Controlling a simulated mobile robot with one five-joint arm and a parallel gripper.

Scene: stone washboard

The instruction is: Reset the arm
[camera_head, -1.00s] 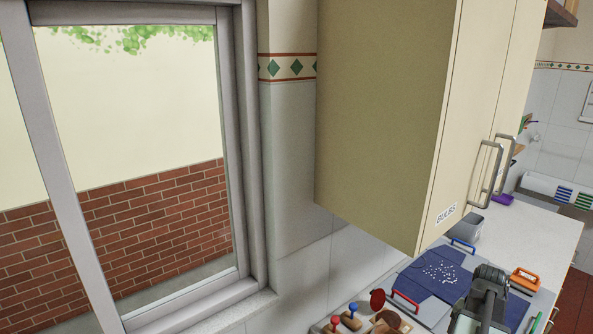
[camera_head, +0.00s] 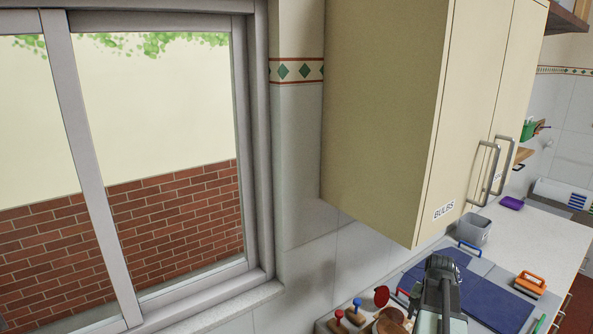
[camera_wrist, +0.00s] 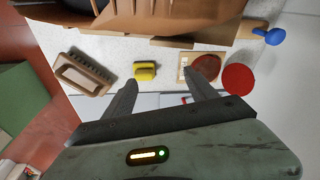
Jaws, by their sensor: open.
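My gripper (camera_wrist: 158,92) shows in the wrist view with its two dark fingers spread apart. It is open, with nothing between the fingers. In the head view my arm (camera_head: 440,290) rises at the bottom, in front of the counter; the fingers cannot be made out there. Past the fingertips in the wrist view lie a small yellow block (camera_wrist: 145,70), a brown framed item (camera_wrist: 84,73) to the left and a reddish-brown round piece on a board (camera_wrist: 207,67) to the right. None of these touches the fingers.
A cream wall cupboard (camera_head: 385,110) labelled BULBS hangs over the counter. A dark blue mat (camera_head: 495,302), a grey bin (camera_head: 473,229) and an orange-handled item (camera_head: 529,284) lie on the counter. A window (camera_head: 165,150) fills the left. A red disc (camera_wrist: 238,79) lies right of my gripper.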

